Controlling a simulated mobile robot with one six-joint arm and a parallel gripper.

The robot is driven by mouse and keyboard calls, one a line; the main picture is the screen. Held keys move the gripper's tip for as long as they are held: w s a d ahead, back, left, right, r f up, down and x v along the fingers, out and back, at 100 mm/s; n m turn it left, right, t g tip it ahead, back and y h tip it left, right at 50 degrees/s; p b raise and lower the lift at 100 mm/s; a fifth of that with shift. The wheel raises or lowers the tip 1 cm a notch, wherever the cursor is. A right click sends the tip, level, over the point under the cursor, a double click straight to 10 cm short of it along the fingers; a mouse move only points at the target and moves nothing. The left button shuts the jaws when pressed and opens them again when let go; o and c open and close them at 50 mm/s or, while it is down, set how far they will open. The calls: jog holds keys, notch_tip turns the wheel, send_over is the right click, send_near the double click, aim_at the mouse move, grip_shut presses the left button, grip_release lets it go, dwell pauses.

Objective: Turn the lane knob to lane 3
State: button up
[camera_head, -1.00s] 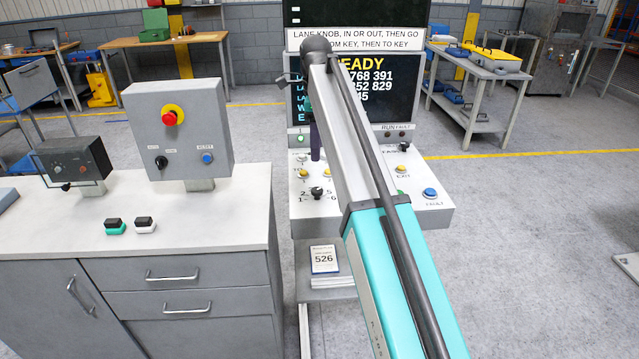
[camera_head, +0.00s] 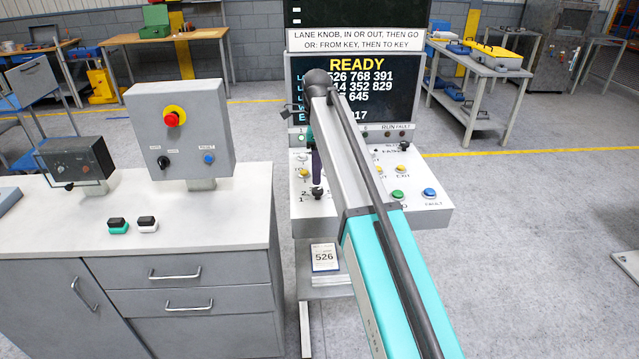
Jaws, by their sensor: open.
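The lane knob (camera_head: 317,193) is a small black knob on the sloping white panel (camera_head: 430,209) of the console, with lane numbers printed around it. Its pointer direction is too small to tell. My gripper (camera_head: 316,178) hangs from the end of my arm, its dark purple fingers pointing down just above or at the knob. It is open. I cannot tell whether the fingers are around the knob or touching it. My arm hides the middle of the panel. The screen (camera_head: 356,92) above reads READY, with rows of numbers partly hidden.
Yellow buttons (camera_head: 303,172), a green button (camera_head: 397,195) and a blue button (camera_head: 429,193) sit near the knob. A card reading 526 (camera_head: 325,258) is below the panel. A grey cabinet (camera_head: 190,245) with a red-stop box (camera_head: 182,130) stands at the left. Open floor lies right.

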aim_at(318, 190)
jog(key=shift+f+p, duration=0.7)
jog(key=shift+f, duration=2.5)
jog(key=shift+c, duration=0.3)
